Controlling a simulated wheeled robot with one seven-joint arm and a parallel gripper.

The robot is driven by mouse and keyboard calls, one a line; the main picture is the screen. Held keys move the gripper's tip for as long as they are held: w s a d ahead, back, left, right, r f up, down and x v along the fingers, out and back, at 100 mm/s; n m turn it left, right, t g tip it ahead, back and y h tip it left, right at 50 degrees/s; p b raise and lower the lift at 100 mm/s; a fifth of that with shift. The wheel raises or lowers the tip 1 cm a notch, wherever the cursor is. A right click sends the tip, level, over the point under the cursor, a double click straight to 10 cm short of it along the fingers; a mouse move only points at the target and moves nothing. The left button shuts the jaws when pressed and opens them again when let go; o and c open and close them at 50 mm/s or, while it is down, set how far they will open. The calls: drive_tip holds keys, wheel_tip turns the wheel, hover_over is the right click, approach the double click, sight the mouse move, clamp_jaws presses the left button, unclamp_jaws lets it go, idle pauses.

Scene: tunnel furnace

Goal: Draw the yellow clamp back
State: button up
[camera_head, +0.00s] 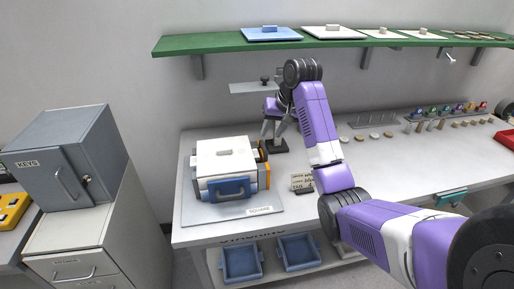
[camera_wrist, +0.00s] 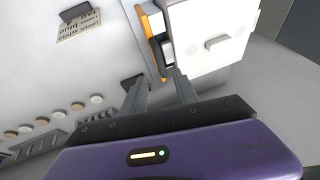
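The white, box-shaped furnace (camera_head: 224,160) stands on a grey plate marked SQUARE, with a blue part (camera_head: 229,189) at its front. The yellow-orange clamp (camera_head: 265,176) is on its right side. It also shows in the wrist view as an orange strip (camera_wrist: 152,43) along the white body (camera_wrist: 212,30). My gripper (camera_head: 272,130) is above the bench, behind and right of the furnace. In the wrist view its fingers (camera_wrist: 154,78) are apart with nothing seen between them. The right finger appears close to the clamp's end; I cannot tell if it touches.
A green shelf (camera_head: 340,42) with lids hangs above my arm. A small label card (camera_head: 302,182) stands right of the furnace. Several small pegs and discs line the bench's back right. A grey safe (camera_head: 68,160) stands at left; blue bins (camera_head: 241,262) sit below.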

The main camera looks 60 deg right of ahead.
sight(264, 146)
drive_tip(key=shift+p+x, duration=0.65)
drive_tip(key=shift+x, duration=3.25)
drive_tip(key=shift+a, duration=0.1)
clamp_jaws()
